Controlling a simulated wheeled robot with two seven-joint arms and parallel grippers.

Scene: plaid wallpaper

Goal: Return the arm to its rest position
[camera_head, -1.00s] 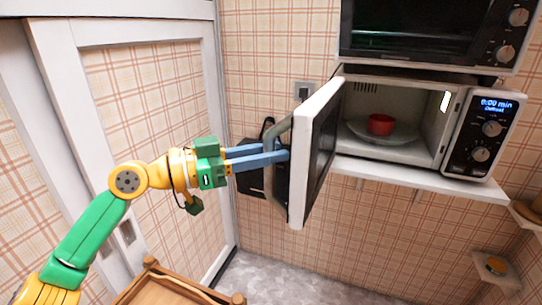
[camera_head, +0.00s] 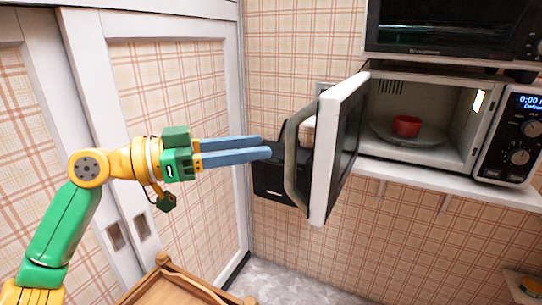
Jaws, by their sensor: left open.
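My left arm comes in from the left, and its green and yellow wrist carries two blue fingers. The left gripper (camera_head: 266,147) is open and empty, its fingertips just left of the handle (camera_head: 293,165) of the microwave door, apart from it as far as I can tell. The microwave door (camera_head: 337,150) stands open, swung out toward me. Inside the microwave (camera_head: 455,110), a red bowl (camera_head: 406,125) sits on the glass turntable (camera_head: 385,135). My right gripper is not in view.
A black box-like object (camera_head: 278,180) is behind the fingers near the wall. A second oven (camera_head: 450,28) sits above the microwave. A wooden piece of furniture (camera_head: 180,285) stands low in front. White sliding doors (camera_head: 195,60) line the left. Free air lies between the arm and these doors.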

